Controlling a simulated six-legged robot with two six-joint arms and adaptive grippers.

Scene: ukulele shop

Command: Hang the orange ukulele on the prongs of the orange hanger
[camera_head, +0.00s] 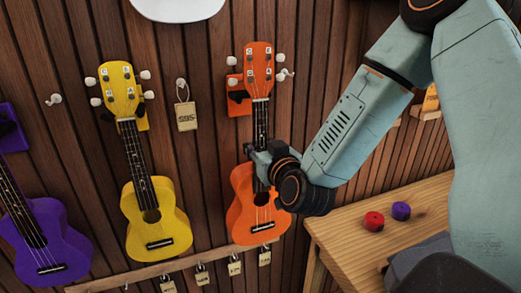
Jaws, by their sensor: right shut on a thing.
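The orange ukulele (258,208) is upright in front of the slatted wall, headstock up. The orange hanger (237,106) shows behind and left of its headstock, with a dark prong beside the neck's top. The headstock hides the rest of the hanger, so I cannot tell whether the prongs bear the ukulele. My right gripper (262,161), coming in from the right, is shut on the ukulele at the lower neck, where it meets the body. Its fingertips are partly hidden. My left gripper is not in view.
A yellow ukulele (157,228) hangs to the left, and a purple ukulele (46,240) is at the far left. A ledge with tags (110,282) runs below. A wooden table (345,238) at the lower right holds a red and a purple roll. White hooks dot the wall.

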